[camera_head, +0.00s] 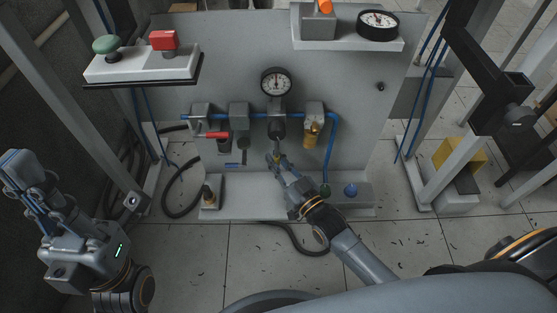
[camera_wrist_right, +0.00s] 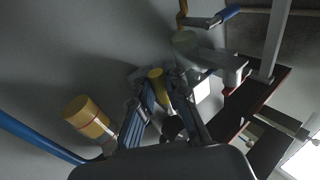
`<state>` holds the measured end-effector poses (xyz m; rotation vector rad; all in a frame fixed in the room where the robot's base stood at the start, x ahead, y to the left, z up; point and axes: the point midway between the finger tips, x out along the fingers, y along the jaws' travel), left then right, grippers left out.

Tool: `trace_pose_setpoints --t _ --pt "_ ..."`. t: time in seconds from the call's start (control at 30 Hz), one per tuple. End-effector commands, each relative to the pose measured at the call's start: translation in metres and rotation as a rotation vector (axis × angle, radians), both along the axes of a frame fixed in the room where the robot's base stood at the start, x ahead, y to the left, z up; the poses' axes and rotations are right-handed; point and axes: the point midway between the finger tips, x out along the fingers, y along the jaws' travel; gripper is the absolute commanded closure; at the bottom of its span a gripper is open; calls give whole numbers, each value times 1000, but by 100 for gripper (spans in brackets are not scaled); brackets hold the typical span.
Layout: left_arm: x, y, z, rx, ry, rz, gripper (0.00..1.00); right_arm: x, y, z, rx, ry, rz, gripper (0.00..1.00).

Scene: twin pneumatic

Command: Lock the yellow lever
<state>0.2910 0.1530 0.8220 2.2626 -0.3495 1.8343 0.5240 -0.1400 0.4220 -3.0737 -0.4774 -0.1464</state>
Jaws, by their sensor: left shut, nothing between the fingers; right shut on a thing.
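The yellow lever (camera_head: 277,156) is a small piece under the middle unit of the pneumatic row, at the tips of my right gripper (camera_head: 275,163). In the right wrist view the yellow lever (camera_wrist_right: 156,76) shows between the fingers of my right gripper (camera_wrist_right: 163,96), which is shut on it. The fingers hide part of the lever, and its exact angle is hard to tell. My left gripper (camera_head: 22,165) is shut and empty at the far left, well away from the panel.
A gauge (camera_head: 276,81) sits above the row. A red lever (camera_head: 215,135) is to the left and a brass-coloured cylinder (camera_head: 312,130) to the right; the cylinder also shows in the wrist view (camera_wrist_right: 86,115). A blue hose (camera_head: 331,147) runs down close on the right.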

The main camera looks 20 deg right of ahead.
Motion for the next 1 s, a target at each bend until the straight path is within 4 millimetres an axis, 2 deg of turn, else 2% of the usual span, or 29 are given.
trace_pose_setpoints --t 0.2,0.23,0.27,0.63,0.77,1.0 --pt "0 0 0 0 0 0 100 -1 1 0 2 1 1 100" --pt "0 0 0 0 0 0 100 -1 1 0 1 1 1 83" --pt "0 0 0 0 0 0 100 -1 1 0 1 1 1 77" --pt "-1 1 1 -2 -5 2 100 -4 -1 -1 -1 2 1 76" --pt "0 1 1 -1 -3 2 100 -20 -6 -4 -2 5 1 76" --pt "0 0 0 0 -2 1 100 -69 -21 -9 -1 6 1 76"
